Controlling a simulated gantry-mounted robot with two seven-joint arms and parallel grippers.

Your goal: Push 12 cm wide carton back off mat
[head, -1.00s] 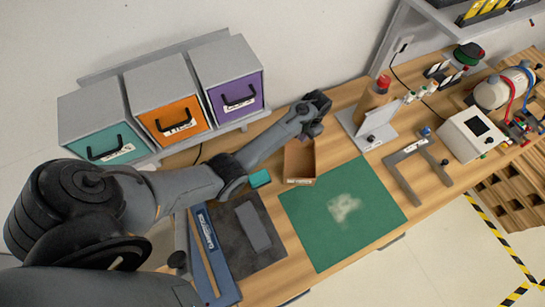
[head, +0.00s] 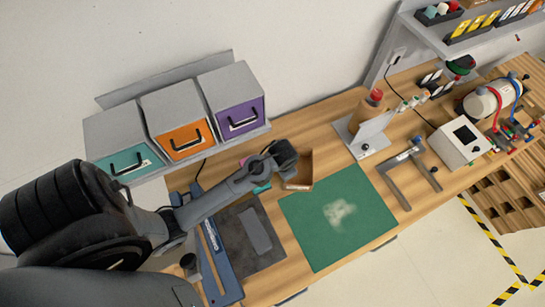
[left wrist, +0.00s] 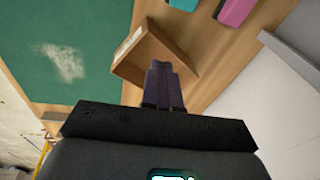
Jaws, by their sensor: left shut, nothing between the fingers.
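The carton is a brown open-topped box (head: 303,168) at the far left edge of the green mat (head: 365,215) in the head view. Its near corner meets or slightly overlaps the mat edge; I cannot tell which exactly. My left gripper (head: 287,160) is at the carton's left and back side and hides part of it. In the left wrist view the two dark purple fingers (left wrist: 164,72) are together and empty, in front of the carton (left wrist: 140,55). They look very close to its wall; contact is unclear. The mat (left wrist: 95,20) lies left of it there. My right gripper is not seen.
Teal, orange and purple drawers (head: 180,125) stand behind. A teal item (left wrist: 184,4) and a pink item (left wrist: 237,10) lie near the carton. A grey bracket stand (head: 365,140) is to its right. A dark grey pad (head: 275,255) lies left of the mat.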

